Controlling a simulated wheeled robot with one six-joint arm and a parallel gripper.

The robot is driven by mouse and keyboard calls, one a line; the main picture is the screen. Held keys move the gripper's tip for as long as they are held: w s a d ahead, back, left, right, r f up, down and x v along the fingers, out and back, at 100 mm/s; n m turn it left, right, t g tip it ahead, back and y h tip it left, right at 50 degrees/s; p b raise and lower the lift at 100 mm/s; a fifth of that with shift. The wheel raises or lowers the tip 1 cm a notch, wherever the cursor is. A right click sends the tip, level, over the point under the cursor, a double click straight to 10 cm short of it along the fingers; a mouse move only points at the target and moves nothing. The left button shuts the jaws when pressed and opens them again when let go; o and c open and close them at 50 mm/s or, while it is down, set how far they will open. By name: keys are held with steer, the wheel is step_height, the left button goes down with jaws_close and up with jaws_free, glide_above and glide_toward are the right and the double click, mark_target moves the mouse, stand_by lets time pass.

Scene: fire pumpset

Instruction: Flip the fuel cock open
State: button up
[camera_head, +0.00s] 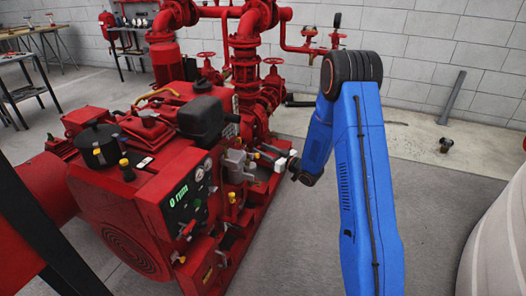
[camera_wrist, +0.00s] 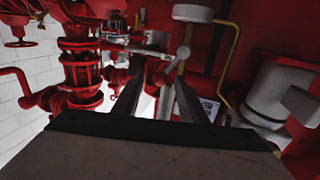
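My blue arm reaches to the right side of the red pumpset, and my gripper (camera_head: 270,158) is close to the grey fittings there. In the wrist view my gripper (camera_wrist: 157,78) has its two dark fingers apart, with a gap between them. A grey lever with a round end (camera_wrist: 178,62), possibly the fuel cock, shows close to the right fingertip. I cannot tell whether it touches the finger or lies between the fingers. In the head view the fuel cock cannot be made out clearly among the small fittings.
The red engine's control panel (camera_head: 188,198) faces front. Red pipes and valves (camera_head: 247,55) stand behind, and a red flanged pipe (camera_wrist: 80,72) is left of the fingers. A grey cylinder (camera_wrist: 278,92) and a yellow pipe (camera_wrist: 229,42) are at right.

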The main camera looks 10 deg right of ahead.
jaws_close()
steer(key=shift+s+a, duration=0.1)
steer(key=shift+s+a+r+n+t+y, duration=0.1)
steer(key=shift+s+a+n+t+y, duration=0.15)
steer(key=shift+n, duration=0.8)
steer(key=shift+s+a+f+n+t+y, duration=0.1)
steer(key=shift+s+a+n+y, duration=0.2)
steer(key=shift+n, duration=0.8)
steer(key=shift+s+a+r+n+t+y, duration=0.15)
steer(key=shift+s+n+y, duration=0.2)
steer(key=shift+n, duration=0.7)
steer(key=shift+s, duration=0.1)
jaws_free()
